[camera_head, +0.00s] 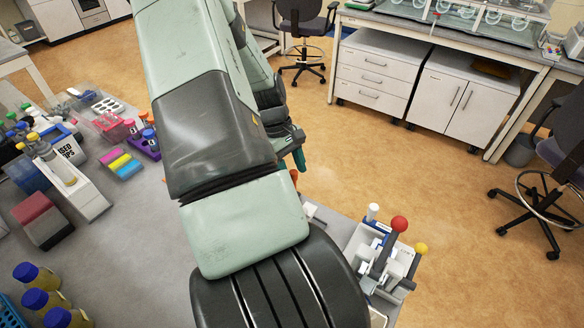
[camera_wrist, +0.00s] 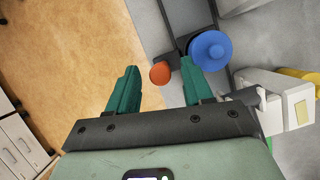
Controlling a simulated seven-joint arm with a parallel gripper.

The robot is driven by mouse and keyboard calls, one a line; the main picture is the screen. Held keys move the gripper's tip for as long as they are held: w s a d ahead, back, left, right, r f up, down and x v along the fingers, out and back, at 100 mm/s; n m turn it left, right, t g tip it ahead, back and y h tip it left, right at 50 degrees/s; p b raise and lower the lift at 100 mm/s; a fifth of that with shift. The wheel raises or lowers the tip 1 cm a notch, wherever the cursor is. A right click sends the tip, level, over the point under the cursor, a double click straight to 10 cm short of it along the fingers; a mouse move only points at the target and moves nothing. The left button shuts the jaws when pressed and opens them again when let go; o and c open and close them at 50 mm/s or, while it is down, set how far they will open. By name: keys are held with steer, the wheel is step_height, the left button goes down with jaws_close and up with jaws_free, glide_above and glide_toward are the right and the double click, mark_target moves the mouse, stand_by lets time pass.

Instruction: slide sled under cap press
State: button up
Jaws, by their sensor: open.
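My gripper (camera_wrist: 159,68) is open, its two green fingers apart. In the wrist view an orange knob (camera_wrist: 160,73) shows between the fingertips, nearer the right finger, with a clear gap to the left one. Whether it belongs to the sled I cannot tell. A blue round cap or knob (camera_wrist: 210,50) lies just beyond the right fingertip. In the head view a small press-like device (camera_head: 383,262), with a red-balled lever (camera_head: 399,224) and a yellow knob (camera_head: 421,248), stands at the table's right edge. My arm hides the area left of it; the sled is not clearly identifiable.
The grey table (camera_head: 135,225) holds blue-capped bottles (camera_head: 42,299), coloured racks (camera_head: 120,164) and a white instrument (camera_head: 68,180) at left. Grey-white equipment (camera_wrist: 275,100) stands right of my gripper in the wrist view. Open floor (camera_wrist: 75,60) lies left of it.

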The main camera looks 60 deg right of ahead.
steer(key=shift+c, duration=0.2)
jaws_close()
steer(key=w, duration=0.9)
steer(key=shift+o, duration=0.2)
jaws_free()
steer(key=v, duration=1)
steer(key=shift+r, duration=0.45)
steer(key=shift+w, duration=0.2)
